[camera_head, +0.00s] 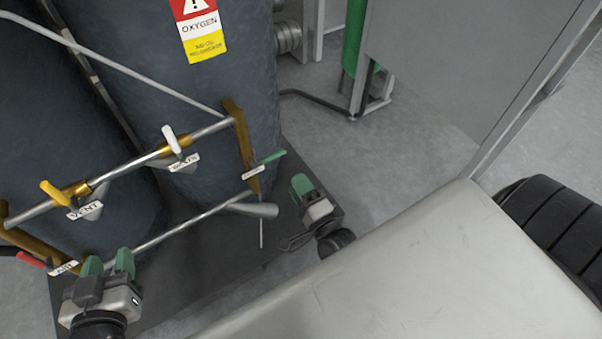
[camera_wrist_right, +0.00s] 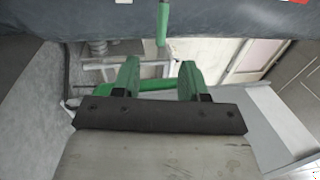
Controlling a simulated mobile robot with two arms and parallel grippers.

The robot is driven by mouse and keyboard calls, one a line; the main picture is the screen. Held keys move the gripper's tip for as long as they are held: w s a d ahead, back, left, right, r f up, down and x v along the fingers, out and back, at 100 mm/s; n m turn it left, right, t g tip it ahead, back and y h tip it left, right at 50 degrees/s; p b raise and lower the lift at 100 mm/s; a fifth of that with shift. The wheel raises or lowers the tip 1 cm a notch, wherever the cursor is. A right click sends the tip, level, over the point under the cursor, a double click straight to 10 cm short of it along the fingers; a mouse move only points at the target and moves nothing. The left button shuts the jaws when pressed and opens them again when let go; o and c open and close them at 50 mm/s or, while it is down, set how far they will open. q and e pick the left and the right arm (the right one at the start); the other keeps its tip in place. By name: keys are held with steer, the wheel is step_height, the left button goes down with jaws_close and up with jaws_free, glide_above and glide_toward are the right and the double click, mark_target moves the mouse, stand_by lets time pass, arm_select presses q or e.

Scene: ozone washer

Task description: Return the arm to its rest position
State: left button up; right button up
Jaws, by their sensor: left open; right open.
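My left gripper (camera_head: 108,263) is at the lower left of the head view, its two green fingers apart and nothing between them. My right gripper (camera_head: 303,187) is right of the pipe frame, below and to the right of a green valve handle (camera_head: 273,156). In the right wrist view, my right gripper (camera_wrist_right: 160,72) shows two green fingers spread apart with nothing held. A green handle (camera_wrist_right: 162,25) shows beyond and above the fingertips, apart from them. Most of both arms is out of view or hidden.
Dark tanks (camera_head: 225,100) with an oxygen label stand behind metal pipes with a yellow handle (camera_head: 55,192), a white handle (camera_head: 171,138) and a red handle (camera_head: 30,259). A grey cabinet (camera_head: 470,60) stands at upper right. Bare floor (camera_head: 420,135) lies between.

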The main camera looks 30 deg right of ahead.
steer(key=shift+s+f, duration=0.1)
steer(key=shift+s, duration=0.3)
